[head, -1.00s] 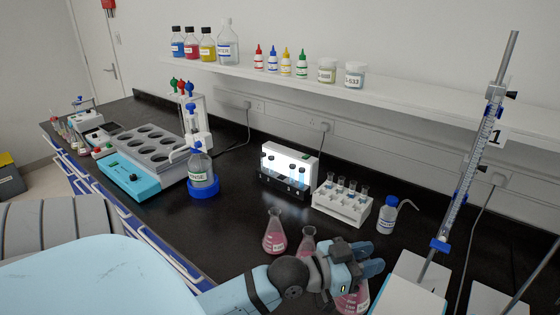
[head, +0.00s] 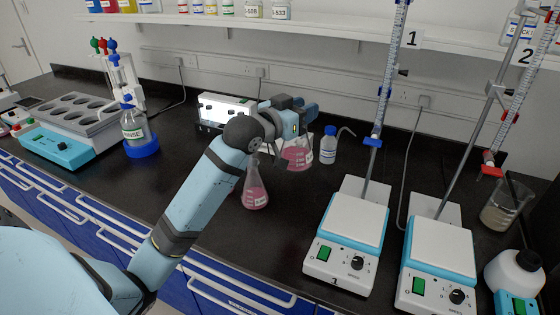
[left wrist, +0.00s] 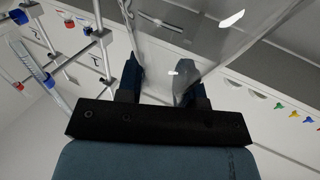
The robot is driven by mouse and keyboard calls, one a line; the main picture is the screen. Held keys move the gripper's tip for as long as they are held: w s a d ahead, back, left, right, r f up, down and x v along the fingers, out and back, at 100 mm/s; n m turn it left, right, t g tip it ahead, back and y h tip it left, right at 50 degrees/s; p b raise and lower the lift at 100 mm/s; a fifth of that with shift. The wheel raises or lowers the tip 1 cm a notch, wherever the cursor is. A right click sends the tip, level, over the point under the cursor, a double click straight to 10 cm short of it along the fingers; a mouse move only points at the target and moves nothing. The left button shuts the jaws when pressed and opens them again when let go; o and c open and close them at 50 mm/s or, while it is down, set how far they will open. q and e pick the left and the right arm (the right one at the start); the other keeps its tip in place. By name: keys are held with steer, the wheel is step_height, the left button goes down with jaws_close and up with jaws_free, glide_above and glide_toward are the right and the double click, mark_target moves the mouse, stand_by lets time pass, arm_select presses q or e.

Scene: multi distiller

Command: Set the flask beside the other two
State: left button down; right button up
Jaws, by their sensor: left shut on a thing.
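My left gripper (head: 298,110) is shut on the neck of a conical flask with pink liquid (head: 298,155), which looks slightly tilted. I cannot tell whether its base touches the bench. In the left wrist view, the clear glass of this flask (left wrist: 185,40) rises between the fingers (left wrist: 160,85). A second flask with pink liquid (head: 256,193) stands upright on the black bench, left of and nearer than the held one. My right gripper is not in view.
A white wash bottle (head: 328,146) stands just right of the held flask. Two stirrer plates (head: 347,225) (head: 440,250) with burette stands are further right. A lit white device (head: 222,107) is behind my wrist. Bare bench lies in front of the standing flask.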

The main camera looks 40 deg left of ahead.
mark_target(300, 161)
arm_select(q)
step_height(300, 161, down, 13)
steer(key=shift+f+b, duration=0.2)
steer(key=shift+b, duration=0.6)
steer(key=shift+f, duration=0.45)
step_height(300, 161, down, 4)
steer(key=shift+r+b, duration=0.1)
steer(key=shift+b, duration=0.2)
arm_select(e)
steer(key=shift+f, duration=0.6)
arm_select(q)
steer(key=c, duration=0.8)
jaws_free()
steer(key=shift+s+f, duration=0.1)
steer(key=shift+f, duration=0.1)
steer(key=shift+o, duration=0.2)
steer(key=shift+r, duration=0.1)
